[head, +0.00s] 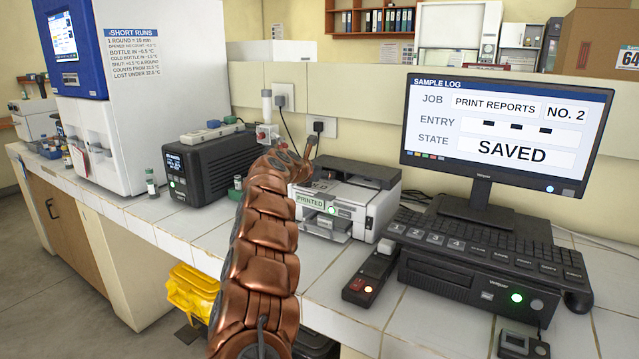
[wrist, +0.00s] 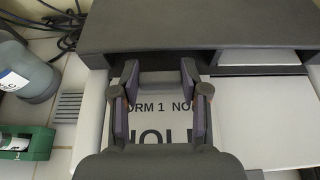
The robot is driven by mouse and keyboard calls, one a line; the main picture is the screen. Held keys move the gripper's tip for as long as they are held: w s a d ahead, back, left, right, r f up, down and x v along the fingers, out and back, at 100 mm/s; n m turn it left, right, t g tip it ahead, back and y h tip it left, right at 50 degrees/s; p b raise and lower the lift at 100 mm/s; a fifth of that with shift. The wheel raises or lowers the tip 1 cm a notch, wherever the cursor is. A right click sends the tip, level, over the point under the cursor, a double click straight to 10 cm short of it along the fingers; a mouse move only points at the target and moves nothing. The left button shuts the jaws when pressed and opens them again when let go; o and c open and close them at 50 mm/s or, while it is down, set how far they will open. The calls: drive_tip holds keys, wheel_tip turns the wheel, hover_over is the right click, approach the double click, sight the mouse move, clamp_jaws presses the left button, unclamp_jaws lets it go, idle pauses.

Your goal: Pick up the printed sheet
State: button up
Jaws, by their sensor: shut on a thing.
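The printed sheet (wrist: 160,107) is white with large dark print, partly readable as "ORM 1 NO", in the middle of the wrist view. The palm covers the lower part of the sheet. The printer (head: 372,208) is a white and grey box on the bench in the head view, labelled "PRINTED", with a green light. My copper arm reaches to its left side. I cannot make out the sheet or my fingers clearly in the head view.
A monitor (head: 505,135) reading "SAVED" and a keyboard (head: 480,247) stand right of the printer. A small box with a lit button (head: 362,289) lies in front. A dark heater block (head: 207,165) stands left. In the wrist view, a green holder (wrist: 30,143) is at left.

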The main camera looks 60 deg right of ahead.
sight(320, 185)
drive_tip(key=shift+r, duration=0.1)
drive_tip(key=shift+c, duration=0.3)
drive_tip(key=shift+r+p, duration=0.5)
drive_tip(key=shift+r, duration=1.3)
drive_tip(key=shift+a+f+b, duration=0.1)
drive_tip(key=shift+a+b, duration=0.1)
drive_tip(key=shift+b, duration=0.1)
drive_tip(key=shift+s+a+b, duration=0.3)
drive_tip(key=shift+a+b, duration=0.15)
drive_tip(key=shift+a, duration=0.15)
drive_tip(key=shift+s+a+b, duration=0.25)
drive_tip(key=shift+a+b, duration=0.15)
drive_tip(key=shift+a, duration=0.2)
drive_tip(key=shift+s+a+b, duration=0.35)
drive_tip(key=shift+a+b, duration=0.15)
drive_tip(key=shift+a, duration=0.1)
drive_tip(key=shift+s+a+r+b, duration=0.1)
drive_tip(key=shift+s+a+b, duration=0.35)
drive_tip(key=shift+a, duration=0.3)
drive_tip(key=shift+s+a+r+b, duration=0.1)
drive_tip(key=shift+s+a+b, duration=0.15)
drive_tip(key=shift+a+b, duration=0.4)
drive_tip(key=shift+s+a+b, duration=0.35)
drive_tip(key=shift+a, duration=0.5)
drive_tip(key=s+a+r+b, duration=0.1)
drive_tip(key=s+a+b, duration=0.1)
drive_tip(key=a, duration=0.4)
drive_tip(key=shift+s, duration=0.45)
